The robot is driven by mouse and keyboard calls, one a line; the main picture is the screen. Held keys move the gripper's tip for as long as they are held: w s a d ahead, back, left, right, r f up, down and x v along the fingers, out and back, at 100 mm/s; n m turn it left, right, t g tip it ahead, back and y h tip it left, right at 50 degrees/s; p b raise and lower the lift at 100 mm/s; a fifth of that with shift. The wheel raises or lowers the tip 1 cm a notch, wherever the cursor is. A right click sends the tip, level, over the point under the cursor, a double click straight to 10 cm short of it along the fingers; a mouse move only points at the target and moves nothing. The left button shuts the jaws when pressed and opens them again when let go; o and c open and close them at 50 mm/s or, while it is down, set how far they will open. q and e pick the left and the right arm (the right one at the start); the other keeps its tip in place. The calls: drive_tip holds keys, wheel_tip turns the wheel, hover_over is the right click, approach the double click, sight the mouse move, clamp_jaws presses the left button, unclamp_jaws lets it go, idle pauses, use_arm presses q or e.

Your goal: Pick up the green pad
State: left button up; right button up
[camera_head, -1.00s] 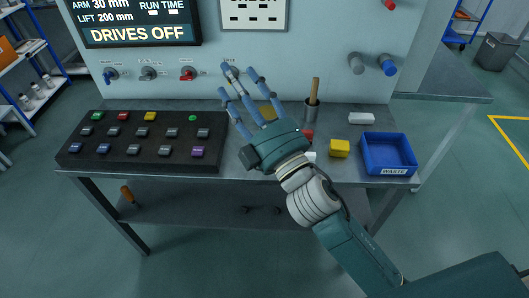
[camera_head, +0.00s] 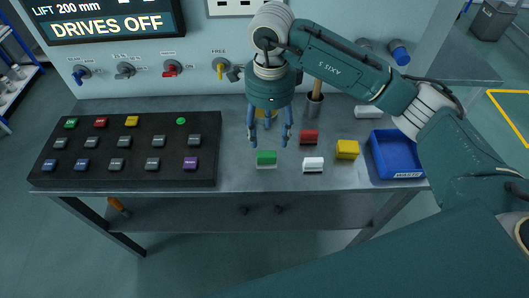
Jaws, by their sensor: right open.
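The green pad (camera_head: 266,158) is a small block with a pale lower edge, lying on the grey tabletop near its front edge. My right gripper (camera_head: 268,138) hangs above and just behind it in the picture, fingers pointing down. Its blue fingers are spread and hold nothing; I see a gap between the fingertips and the pad, though the exact height is hard to tell. My left gripper is out of view.
A red block (camera_head: 309,137), a white block (camera_head: 313,164) and a yellow block (camera_head: 347,149) lie to the right of the pad. A blue waste bin (camera_head: 396,155) stands further right. A black button panel (camera_head: 130,148) fills the left.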

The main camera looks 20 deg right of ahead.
hover_over(266, 155)
drive_tip(key=f, duration=0.3)
drive_tip(key=f+p, duration=0.1)
drive_tip(key=shift+s+d+f, duration=0.2)
drive_tip(key=shift+d+f, duration=0.15)
drive_tip(key=f, duration=0.1)
drive_tip(key=f+p, duration=0.1)
drive_tip(key=f, duration=0.1)
drive_tip(key=f+p, duration=0.1)
drive_tip(key=f, duration=0.1)
drive_tip(key=shift+a, duration=0.3)
drive_tip(key=shift+w+f, duration=0.15)
drive_tip(key=shift+f, duration=0.15)
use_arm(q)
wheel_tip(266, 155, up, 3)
use_arm(e)
drive_tip(key=shift+c, duration=0.5)
drive_tip(key=c, duration=1.2)
